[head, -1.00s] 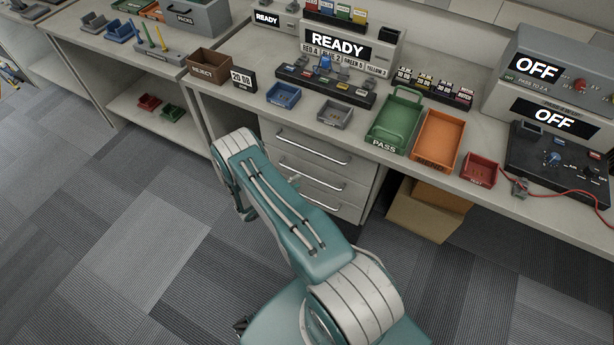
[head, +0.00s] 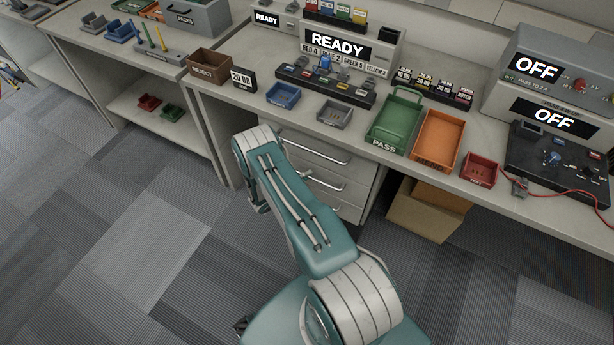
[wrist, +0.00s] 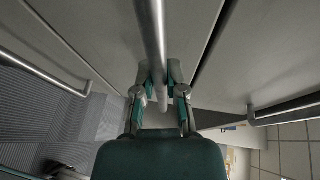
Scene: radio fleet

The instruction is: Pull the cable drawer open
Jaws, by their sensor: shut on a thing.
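The drawer cabinet (head: 368,182) under the bench has several drawers with bar handles, and none carries a readable cable label. In the wrist view my gripper (wrist: 161,88) is closed around the middle bar handle (wrist: 151,35), with a finger on each side of it. One handle (wrist: 45,72) lies to the left and another (wrist: 285,112) to the right. A dark narrow gap shows between the held drawer's front and the one to the right. In the head view the gripper is hidden behind my arm, which also covers the left part of the drawer fronts.
A cardboard box (head: 426,212) stands on the floor right of the cabinet. The green PASS tray (head: 383,143), orange tray (head: 432,160) and red tray (head: 478,172) are on the bench above. Carpet (head: 130,230) to the left is clear.

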